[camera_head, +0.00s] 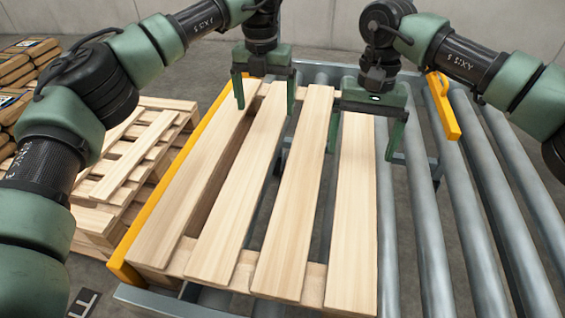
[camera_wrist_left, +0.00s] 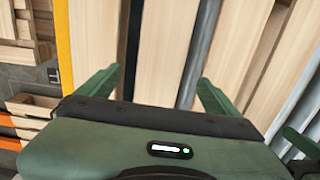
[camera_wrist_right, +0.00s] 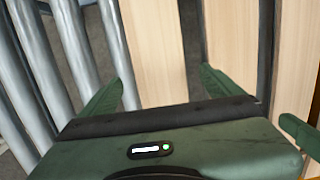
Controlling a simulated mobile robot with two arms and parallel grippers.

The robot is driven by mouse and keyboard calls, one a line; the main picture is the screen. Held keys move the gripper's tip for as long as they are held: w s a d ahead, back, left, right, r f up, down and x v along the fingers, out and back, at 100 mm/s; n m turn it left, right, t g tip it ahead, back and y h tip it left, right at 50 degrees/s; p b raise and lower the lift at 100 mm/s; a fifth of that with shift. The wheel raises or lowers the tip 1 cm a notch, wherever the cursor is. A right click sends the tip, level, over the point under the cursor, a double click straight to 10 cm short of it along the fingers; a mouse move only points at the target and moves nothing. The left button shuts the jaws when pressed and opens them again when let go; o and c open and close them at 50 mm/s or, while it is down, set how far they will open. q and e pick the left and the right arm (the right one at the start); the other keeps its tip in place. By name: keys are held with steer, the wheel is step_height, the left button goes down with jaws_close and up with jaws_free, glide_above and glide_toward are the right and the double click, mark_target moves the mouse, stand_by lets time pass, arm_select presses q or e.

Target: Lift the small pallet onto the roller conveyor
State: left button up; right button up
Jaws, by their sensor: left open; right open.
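The small pallet (camera_head: 228,213), pale wood with several long slats, lies on the roller conveyor (camera_head: 430,220), its left side along a yellow rail. My left gripper (camera_head: 265,100) is open over the pallet's far left part, its fingers apart around slats; the left wrist view shows slats (camera_wrist_left: 165,50) between and beyond its fingers. My right gripper (camera_head: 361,148) is open over the far end of the rightmost slat, one finger on each side of it. That slat also shows between the fingers in the right wrist view (camera_wrist_right: 155,50). I cannot tell whether any finger touches wood.
The yellow rail (camera_head: 170,195) borders the conveyor's left side. A yellow stop piece (camera_head: 443,105) stands at the far right. Stacked pallets (camera_head: 130,150) sit on the floor at left, with brown packages (camera_head: 20,65) behind. The rollers right of the pallet are bare.

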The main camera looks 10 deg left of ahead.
mark_target(267, 125)
arm_select(q)
steer(key=shift+d+f, duration=0.1)
steer(key=shift+f, duration=3.9)
arm_select(e)
steer(key=shift+s+f, duration=0.2)
steer(key=shift+f, duration=1.8)
steer(key=shift+s+f, duration=0.2)
steer(key=shift+f, duration=1.75)
arm_select(q)
steer(key=shift+c, duration=0.3)
arm_select(e)
steer(key=shift+c, duration=0.3)
